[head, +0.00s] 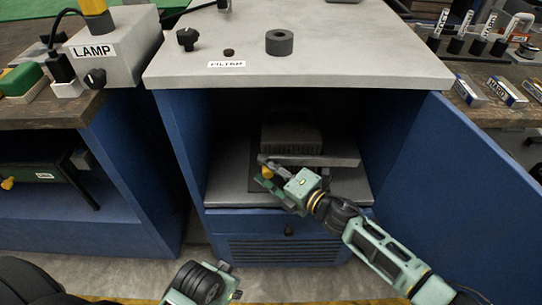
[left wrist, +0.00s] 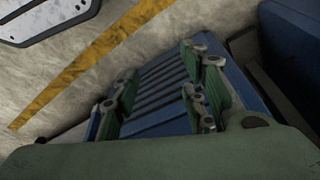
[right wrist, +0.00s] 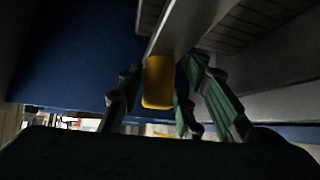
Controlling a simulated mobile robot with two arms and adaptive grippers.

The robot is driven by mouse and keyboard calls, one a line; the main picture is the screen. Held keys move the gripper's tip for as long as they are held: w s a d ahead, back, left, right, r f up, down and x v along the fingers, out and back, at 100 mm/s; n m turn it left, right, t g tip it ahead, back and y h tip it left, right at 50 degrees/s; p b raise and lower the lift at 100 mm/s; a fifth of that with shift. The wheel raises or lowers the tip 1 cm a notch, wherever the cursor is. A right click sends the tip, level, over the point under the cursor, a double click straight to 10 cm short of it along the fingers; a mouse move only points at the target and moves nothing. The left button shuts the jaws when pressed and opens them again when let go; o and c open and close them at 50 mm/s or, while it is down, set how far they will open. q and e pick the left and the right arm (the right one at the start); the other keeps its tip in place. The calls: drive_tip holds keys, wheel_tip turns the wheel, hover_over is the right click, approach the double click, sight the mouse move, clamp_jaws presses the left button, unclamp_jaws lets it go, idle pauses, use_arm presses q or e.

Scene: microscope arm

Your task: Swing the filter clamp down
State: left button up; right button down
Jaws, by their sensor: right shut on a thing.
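The filter clamp is a grey bar (head: 320,160) lying across the front of a dark ribbed filter block (head: 290,135) inside the blue cabinet. A yellow grip (head: 267,172) is at the bar's left end. My right gripper (head: 268,173) reaches into the cabinet and is shut on this yellow grip, which also shows between its fingers in the right wrist view (right wrist: 158,82). The fingers hide part of the grip. My left gripper (left wrist: 160,90) is open and empty in the left wrist view, above the floor before a blue slatted surface.
The cabinet's grey top (head: 350,65) carries a dark ring (head: 279,42) and a black knob (head: 187,38) above the arm. The open blue door (head: 470,200) stands at the right, close to my right arm. A lamp box (head: 110,48) is at the left.

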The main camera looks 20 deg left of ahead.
use_arm(q)
drive_tip(key=shift+f, duration=0.5)
use_arm(e)
drive_tip(key=shift+w+f, duration=0.15)
drive_tip(key=shift+f, duration=0.35)
drive_tip(key=shift+d, duration=0.1)
drive_tip(key=c, duration=1.5)
unclamp_jaws()
drive_tip(key=shift+f, duration=0.15)
